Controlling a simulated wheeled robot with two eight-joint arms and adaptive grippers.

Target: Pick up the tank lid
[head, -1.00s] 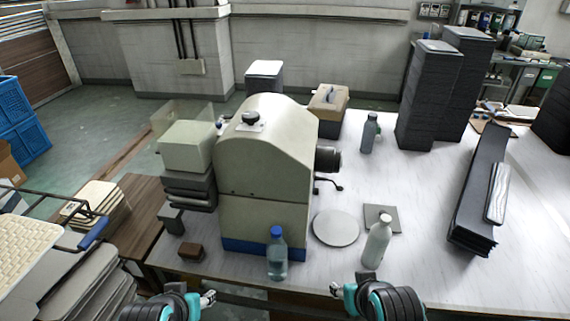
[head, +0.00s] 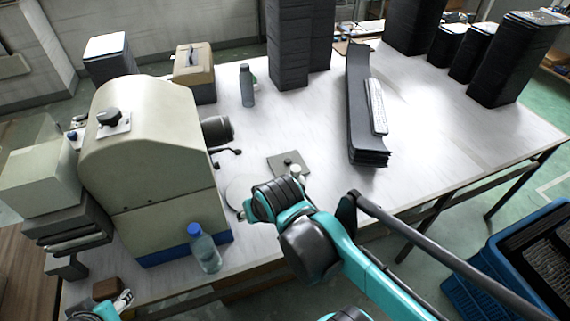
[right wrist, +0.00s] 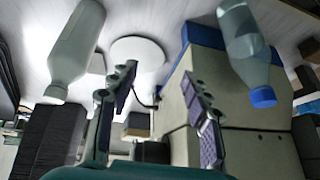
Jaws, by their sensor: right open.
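A flat round white disc (head: 237,187), which may be the tank lid, lies on the table beside the beige machine (head: 150,215). My right arm partly hides it in the head view. In the right wrist view the disc (right wrist: 138,52) lies beyond the open fingers. A black knob on a pale plate (head: 112,123) sits on top of the machine; I cannot tell whether it belongs to a lid. My right gripper (right wrist: 160,118) is open and empty, over the table's front. My left gripper (head: 122,302) is at the bottom left edge, mostly cut off.
A clear blue-capped bottle (head: 205,250) stands in front of the machine. A white bottle (right wrist: 77,45) stands near the disc, mostly behind my right arm in the head view. A grey square plate (head: 284,163) lies behind it. Black panels (head: 358,110) stand further right.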

